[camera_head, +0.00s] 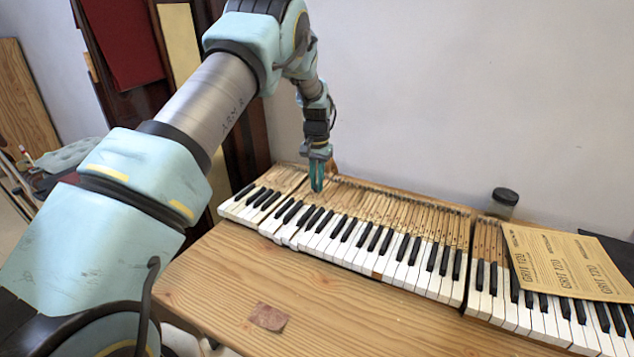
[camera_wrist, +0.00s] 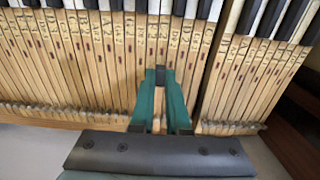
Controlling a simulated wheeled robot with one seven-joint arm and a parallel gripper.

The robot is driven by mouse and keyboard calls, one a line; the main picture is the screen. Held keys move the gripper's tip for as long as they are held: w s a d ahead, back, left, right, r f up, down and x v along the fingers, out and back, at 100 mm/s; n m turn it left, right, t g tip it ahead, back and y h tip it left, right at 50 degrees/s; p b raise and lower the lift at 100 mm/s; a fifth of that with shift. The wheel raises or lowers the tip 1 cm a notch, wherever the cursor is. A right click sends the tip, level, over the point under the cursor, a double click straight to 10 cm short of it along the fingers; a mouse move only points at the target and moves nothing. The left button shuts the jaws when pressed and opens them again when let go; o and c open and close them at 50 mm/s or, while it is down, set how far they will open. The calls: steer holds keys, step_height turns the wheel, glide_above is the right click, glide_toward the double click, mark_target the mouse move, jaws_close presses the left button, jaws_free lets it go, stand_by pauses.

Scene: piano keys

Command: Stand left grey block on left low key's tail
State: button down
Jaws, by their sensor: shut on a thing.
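My gripper (camera_head: 316,190) is above the bare wooden key tails at the left part of the keyboard (camera_head: 395,240). In the wrist view its teal fingers (camera_wrist: 162,78) are shut on a small dark grey block (camera_wrist: 160,75), held between the fingertips. The block is over or on the key tails (camera_wrist: 120,60); I cannot tell whether it touches. The fingers hide most of it, and it does not show clearly in the head view. I cannot tell which key is the left low key, as none is visibly sunk. I see no second grey block.
Printed grit sheets (camera_head: 570,262) lie over the keyboard's right end. A dark-lidded jar (camera_head: 503,204) stands behind the keys. A brown sandpaper scrap (camera_head: 268,317) lies on the wooden table (camera_head: 330,310), whose front is otherwise clear. A wall is close behind.

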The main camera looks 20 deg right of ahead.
steer(key=shift+f, duration=0.35)
stand_by(0.4)
steer(key=c, duration=1.2)
jaws_free()
steer(key=shift+c, duration=0.2)
steer(key=shift+r, duration=0.15)
steer(key=shift+r+p, duration=0.4)
steer(key=shift+r, duration=0.6)
